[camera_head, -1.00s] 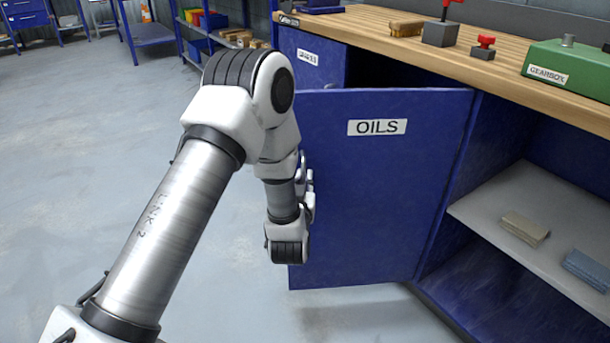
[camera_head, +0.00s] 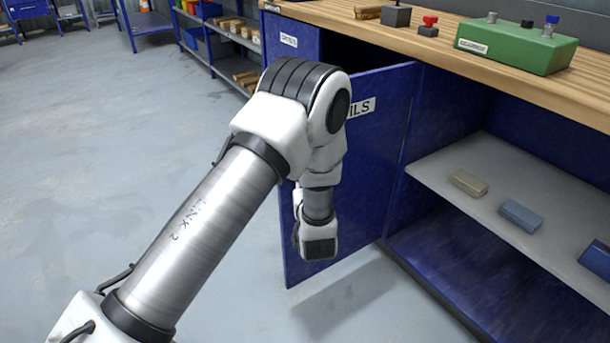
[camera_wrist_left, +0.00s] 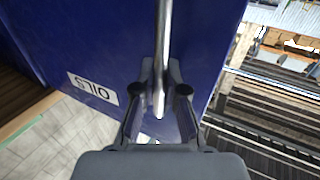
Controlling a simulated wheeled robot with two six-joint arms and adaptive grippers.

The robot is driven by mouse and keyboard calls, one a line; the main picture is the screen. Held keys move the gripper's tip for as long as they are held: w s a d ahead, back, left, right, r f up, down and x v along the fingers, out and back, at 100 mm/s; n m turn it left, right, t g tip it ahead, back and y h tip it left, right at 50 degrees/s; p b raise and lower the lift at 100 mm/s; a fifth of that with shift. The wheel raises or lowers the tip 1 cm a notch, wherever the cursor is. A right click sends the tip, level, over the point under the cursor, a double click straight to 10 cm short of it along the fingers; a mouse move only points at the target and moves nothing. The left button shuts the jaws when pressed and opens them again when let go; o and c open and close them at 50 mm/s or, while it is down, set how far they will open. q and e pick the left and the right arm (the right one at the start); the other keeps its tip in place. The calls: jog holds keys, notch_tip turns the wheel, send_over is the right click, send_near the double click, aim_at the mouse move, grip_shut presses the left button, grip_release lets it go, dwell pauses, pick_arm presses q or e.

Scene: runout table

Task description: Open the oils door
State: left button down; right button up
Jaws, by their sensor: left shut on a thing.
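The blue oils door (camera_head: 375,170) stands swung out from the cabinet in the head view. My arm covers part of its "OILS" label (camera_head: 362,108). In the left wrist view the door (camera_wrist_left: 110,40) fills the upper middle, with its label upside down. A metal bar handle (camera_wrist_left: 162,30) runs along the door near its free edge. My left gripper (camera_wrist_left: 160,80) is shut on this handle, with one finger on each side. In the head view its fingers are mostly hidden behind my wrist. My right gripper is in neither view.
The open cabinet has a grey shelf (camera_head: 450,165) holding a tan block (camera_head: 468,183) and a blue-grey block (camera_head: 520,215). A green gearbox (camera_head: 515,45) stands on the wooden worktop (camera_head: 440,55). The floor to the left is clear.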

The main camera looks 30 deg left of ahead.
pick_arm(q)
jog(key=c, duration=1.2)
grip_release()
jog(key=shift+a, duration=0.1)
jog(key=v, duration=0.7)
jog(key=shift+s, duration=0.25)
jog(key=shift+f, duration=0.1)
